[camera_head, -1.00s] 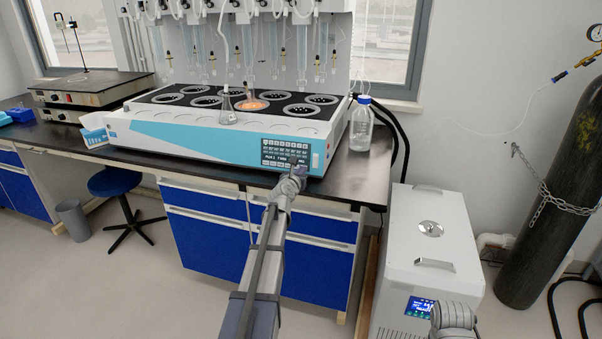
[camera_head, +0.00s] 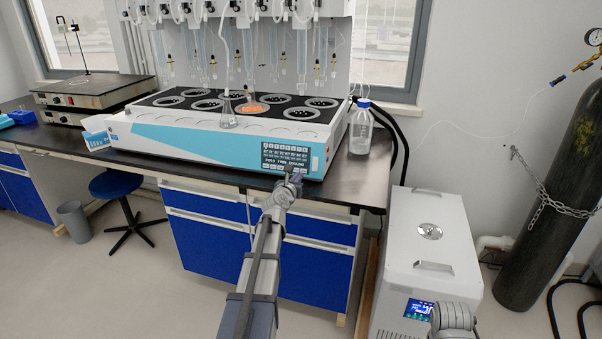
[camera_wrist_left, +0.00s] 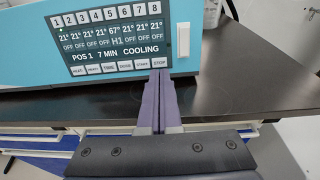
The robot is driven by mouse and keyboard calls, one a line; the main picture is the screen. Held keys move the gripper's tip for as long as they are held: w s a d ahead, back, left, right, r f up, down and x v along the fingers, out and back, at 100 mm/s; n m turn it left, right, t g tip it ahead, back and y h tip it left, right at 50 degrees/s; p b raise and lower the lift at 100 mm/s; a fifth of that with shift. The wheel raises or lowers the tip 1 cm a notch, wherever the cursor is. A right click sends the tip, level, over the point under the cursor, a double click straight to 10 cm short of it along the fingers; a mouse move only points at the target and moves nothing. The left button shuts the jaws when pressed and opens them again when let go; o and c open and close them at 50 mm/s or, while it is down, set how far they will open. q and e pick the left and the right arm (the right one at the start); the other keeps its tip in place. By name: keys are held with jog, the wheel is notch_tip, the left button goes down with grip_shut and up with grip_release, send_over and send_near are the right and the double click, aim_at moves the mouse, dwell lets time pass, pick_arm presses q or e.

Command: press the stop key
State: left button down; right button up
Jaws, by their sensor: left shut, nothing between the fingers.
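The stop key (camera_wrist_left: 159,62) is the rightmost key in the bottom row of the dark control panel (camera_wrist_left: 108,40) on the distiller's blue front. The panel reads "POS 1 7 MIN COOLING", with position 5 at 67°. The distiller (camera_head: 200,140) stands on the bench. My left gripper (camera_wrist_left: 159,74) is shut and empty, its fingertips right at the lower edge of the stop key in the left wrist view. I cannot tell whether they touch it. In the head view, the left gripper (camera_head: 293,174) is at the panel's lower right and covers the key.
A white switch (camera_wrist_left: 183,39) sits right of the panel. A blue-capped bottle (camera_head: 360,130) stands right of the distiller, and a flask (camera_head: 228,116) is on its top. The dark bench (camera_head: 345,182) has a bare strip in front. A white chiller (camera_head: 428,250) stands on the floor at right.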

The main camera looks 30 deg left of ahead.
pick_arm(q)
jog(key=p+v, duration=0.1)
jog(key=v, duration=0.8)
jog(key=shift+f, duration=0.2)
dwell(0.3)
jog(key=s+d+f+m+g+h, duration=0.1)
jog(key=d+f+m+g+h, duration=0.3)
jog(key=d+m, duration=0.7)
jog(key=s+d+f+m+g+h, duration=0.1)
jog(key=d+f+m+g+h, duration=0.35)
jog(key=d, duration=1.05)
jog(key=s+d+f+m+g+y, duration=0.3)
jog(key=s+d+f+m, duration=0.5)
jog(key=s+d+m, duration=0.85)
jog(key=s+a+f+m+g+y, duration=0.1)
jog(key=s+a+m+g+y, duration=0.2)
jog(key=s+m, duration=0.55)
notch_tip(320, 180, up, 18)
jog(key=w+m+g+p, duration=0.1)
jog(key=m+p, duration=0.1)
jog(key=p, duration=1.6)
jog(key=shift+w+d, duration=0.3)
jog(key=shift+d, duration=0.1)
